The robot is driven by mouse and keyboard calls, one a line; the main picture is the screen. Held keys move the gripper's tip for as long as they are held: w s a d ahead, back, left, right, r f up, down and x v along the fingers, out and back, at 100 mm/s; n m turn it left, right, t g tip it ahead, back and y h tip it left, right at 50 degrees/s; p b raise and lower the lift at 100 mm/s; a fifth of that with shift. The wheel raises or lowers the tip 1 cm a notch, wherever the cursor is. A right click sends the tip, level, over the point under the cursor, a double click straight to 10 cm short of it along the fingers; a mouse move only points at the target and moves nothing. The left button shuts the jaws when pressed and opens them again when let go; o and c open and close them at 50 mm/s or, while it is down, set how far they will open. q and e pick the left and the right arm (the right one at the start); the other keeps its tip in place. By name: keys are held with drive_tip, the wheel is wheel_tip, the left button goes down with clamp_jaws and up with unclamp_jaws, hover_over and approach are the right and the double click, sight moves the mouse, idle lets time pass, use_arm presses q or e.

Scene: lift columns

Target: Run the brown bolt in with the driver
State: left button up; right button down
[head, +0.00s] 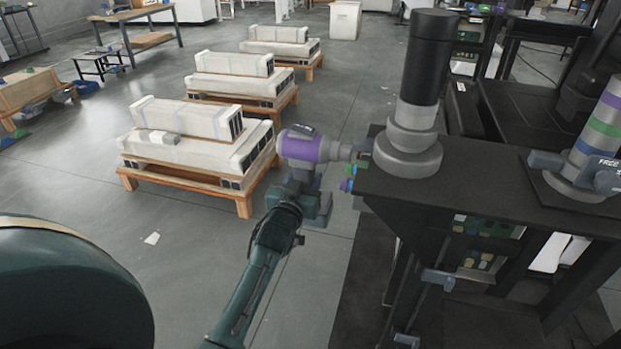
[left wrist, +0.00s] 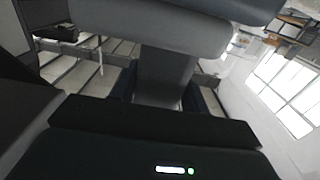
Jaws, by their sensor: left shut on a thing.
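The driver (head: 303,148) has a purple band, a grey body and a grey nose pointing right. My left gripper (head: 302,184) is shut on it from below. The driver's body and grip (left wrist: 165,75) fill the upper middle of the left wrist view. The nose is close to the left edge of the black bench, beside the lift column's round grey base (head: 407,155). I cannot tell whether it touches a bolt. Green and purple-blue bolt heads (head: 347,185) show just below the nose. I cannot pick out the brown bolt. My right gripper is out of view.
The black bench (head: 455,190) fills the right side. A second column (head: 598,140) with purple and green bands stands on it. Wooden pallets with white units (head: 185,140) stand behind on the left. Grey floor is clear between them and the bench.

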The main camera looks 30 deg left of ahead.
use_arm(q)
drive_tip(key=shift+s+a+r+p, duration=0.1)
drive_tip(key=shift+s+a+p, duration=0.1)
drive_tip(key=shift+a, duration=0.5)
drive_tip(key=shift+s+a+r+p, duration=0.1)
drive_tip(key=shift+a+p, duration=0.05)
drive_tip(key=shift+a, duration=0.5)
drive_tip(key=a, duration=0.2)
drive_tip(key=s+a+p, duration=0.1)
drive_tip(key=a, duration=0.1)
drive_tip(key=shift+d, duration=0.1)
idle(0.7)
